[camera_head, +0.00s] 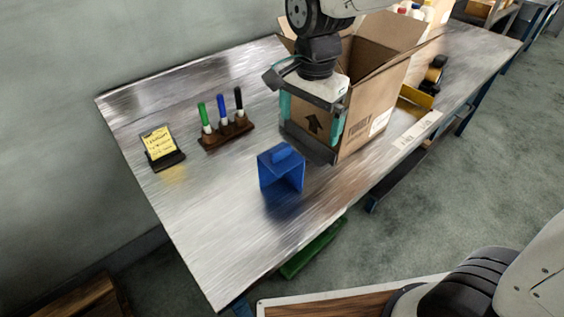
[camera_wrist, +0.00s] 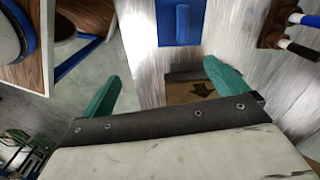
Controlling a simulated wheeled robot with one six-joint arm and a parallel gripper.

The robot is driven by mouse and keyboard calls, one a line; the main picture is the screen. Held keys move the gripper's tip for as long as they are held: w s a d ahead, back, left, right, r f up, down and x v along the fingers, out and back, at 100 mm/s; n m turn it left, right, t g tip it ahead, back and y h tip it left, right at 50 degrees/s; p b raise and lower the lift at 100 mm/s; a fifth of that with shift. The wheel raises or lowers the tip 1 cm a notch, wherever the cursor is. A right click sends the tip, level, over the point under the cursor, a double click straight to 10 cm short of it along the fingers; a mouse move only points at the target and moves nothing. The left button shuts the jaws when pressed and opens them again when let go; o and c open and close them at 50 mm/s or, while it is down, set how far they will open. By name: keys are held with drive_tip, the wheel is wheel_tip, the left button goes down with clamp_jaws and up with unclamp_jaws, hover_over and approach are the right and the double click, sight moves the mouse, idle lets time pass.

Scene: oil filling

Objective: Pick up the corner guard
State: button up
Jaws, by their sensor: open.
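The corner guard (camera_head: 281,169) is a blue angled piece with a raised grip on top. It stands on the metal table near the front edge. In the wrist view the blue corner guard (camera_wrist: 169,32) shows at the top middle, beyond the fingertips, cut off by the frame edge. My gripper (camera_head: 311,128) has teal fingers spread wide apart with nothing between them. In the head view it appears up and to the right of the guard, in front of the cardboard box. In the wrist view my gripper (camera_wrist: 160,72) does not touch the guard.
An open cardboard box (camera_head: 365,105) stands behind my gripper. A wooden holder with green, blue and black markers (camera_head: 227,132) and a yellow note stand (camera_head: 162,148) are to the left. The metal table (camera_head: 215,215) is clear in front and left of the guard.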

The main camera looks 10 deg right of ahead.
sight(285, 146)
drive_tip(key=shift+m, duration=0.9)
drive_tip(key=a+f, duration=0.1)
drive_tip(key=w+a+f, duration=0.1)
drive_tip(key=a, duration=0.1)
drive_tip(key=w+a+f, duration=0.1)
drive_tip(key=shift+a+f, duration=0.2)
drive_tip(key=shift+a, duration=0.1)
wheel_tip(285, 146, down, 8)
drive_tip(key=shift+s+r, duration=0.15)
drive_tip(key=c, duration=1.1)
